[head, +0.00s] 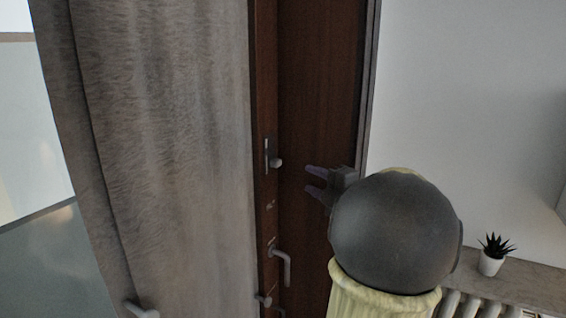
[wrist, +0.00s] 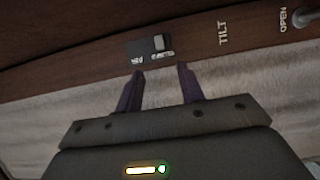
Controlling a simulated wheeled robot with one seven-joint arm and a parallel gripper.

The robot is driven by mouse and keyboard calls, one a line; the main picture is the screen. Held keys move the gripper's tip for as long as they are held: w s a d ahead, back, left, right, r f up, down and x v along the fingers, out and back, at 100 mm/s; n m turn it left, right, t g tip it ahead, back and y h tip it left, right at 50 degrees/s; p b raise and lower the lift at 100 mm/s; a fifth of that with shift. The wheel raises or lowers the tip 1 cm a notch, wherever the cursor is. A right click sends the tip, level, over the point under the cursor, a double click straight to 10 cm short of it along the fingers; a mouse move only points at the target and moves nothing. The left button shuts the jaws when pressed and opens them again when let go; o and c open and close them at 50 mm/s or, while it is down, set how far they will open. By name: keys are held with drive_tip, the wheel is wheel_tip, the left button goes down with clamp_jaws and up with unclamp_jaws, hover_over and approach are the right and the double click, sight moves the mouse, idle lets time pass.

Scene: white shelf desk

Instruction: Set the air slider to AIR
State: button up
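The air slider shows in the wrist view as a dark plate (wrist: 138,49) on the brown frame, with a pale grey knob (wrist: 158,43) at its right end. Two small white labels sit along the plate's lower edge, too blurred to read surely. In the head view the slider knob (head: 277,162) stands out from the frame at mid-height. My gripper (head: 309,179) is right of it and a little lower in the picture. In the wrist view my gripper (wrist: 161,70) has its two purple fingers apart with nothing between them. The fingertips lie just below the plate in the picture; contact is not visible.
The frame carries a TILT label (wrist: 223,33), an OPEN label (wrist: 283,20) and a grey handle (head: 286,266). A grey curtain (head: 175,150) hangs left of the frame. A potted plant (head: 491,262) stands on a ledge above a radiator at lower right.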

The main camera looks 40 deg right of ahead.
sight(279, 165)
drive_tip(key=w+p, duration=0.4)
drive_tip(key=w, duration=0.8)
drive_tip(key=shift+w, duration=0.2)
drive_tip(key=shift+s, duration=0.1)
drive_tip(key=shift+s, duration=0.1)
drive_tip(key=shift+c, duration=0.5)
clamp_jaws()
